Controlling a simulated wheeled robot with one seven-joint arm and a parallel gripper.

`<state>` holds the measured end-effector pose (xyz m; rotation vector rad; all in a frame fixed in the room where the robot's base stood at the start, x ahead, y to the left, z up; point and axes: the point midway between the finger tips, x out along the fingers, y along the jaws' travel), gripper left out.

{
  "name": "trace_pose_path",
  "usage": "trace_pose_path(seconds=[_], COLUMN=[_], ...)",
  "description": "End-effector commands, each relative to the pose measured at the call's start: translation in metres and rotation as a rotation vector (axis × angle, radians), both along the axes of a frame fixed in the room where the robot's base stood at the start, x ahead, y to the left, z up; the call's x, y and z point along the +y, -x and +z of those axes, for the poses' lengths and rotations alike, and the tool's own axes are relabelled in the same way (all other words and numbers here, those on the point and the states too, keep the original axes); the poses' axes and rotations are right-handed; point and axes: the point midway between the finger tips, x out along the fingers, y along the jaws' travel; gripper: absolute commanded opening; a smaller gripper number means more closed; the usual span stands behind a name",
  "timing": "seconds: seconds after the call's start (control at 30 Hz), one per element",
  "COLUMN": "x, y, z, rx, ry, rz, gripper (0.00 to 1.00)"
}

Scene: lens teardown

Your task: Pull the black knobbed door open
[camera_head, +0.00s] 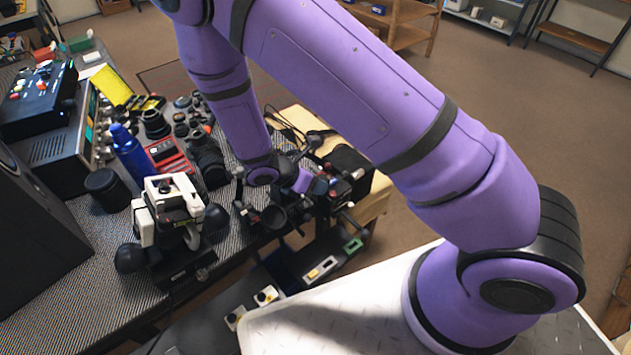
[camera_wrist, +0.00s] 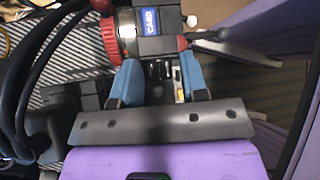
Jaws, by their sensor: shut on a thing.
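My gripper (camera_head: 305,182) is at the right end of the workbench, among dark equipment. In the wrist view, the gripper's (camera_wrist: 160,72) two blue fingers stand apart with a small dark part (camera_wrist: 160,88) between them. I cannot tell whether this part is a door knob. A black device with a blue label (camera_wrist: 151,22) and a red-ringed cylinder (camera_wrist: 118,38) lie just past the fingers. I cannot make out the black knobbed door for certain in either view; the arm and equipment hide much of this area.
A blue bottle (camera_head: 128,150), a white-and-black instrument (camera_head: 168,210) and several lenses crowd the workbench (camera_head: 70,275) to the left. Low by the bench are small items, including a green one (camera_head: 353,245). Black cables (camera_wrist: 50,60) run at left in the wrist view. Open floor (camera_head: 480,100) lies beyond.

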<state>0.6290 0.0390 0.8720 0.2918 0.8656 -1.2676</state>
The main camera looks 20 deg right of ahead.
Motion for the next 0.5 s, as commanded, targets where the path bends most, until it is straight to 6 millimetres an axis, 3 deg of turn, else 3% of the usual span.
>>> trace_pose_path(seconds=[0.43, 0.47, 0.5], x=[0.0007, 0.0007, 0.0007], y=[-0.0001, -0.0001, -0.0001], z=[-0.0009, -0.0009, -0.0009], rx=[-0.002, -0.002, -0.002], ry=[0.009, 0.009, 0.009], rz=[0.0, 0.0, 0.0], gripper=[0.17, 0.43, 0.52])
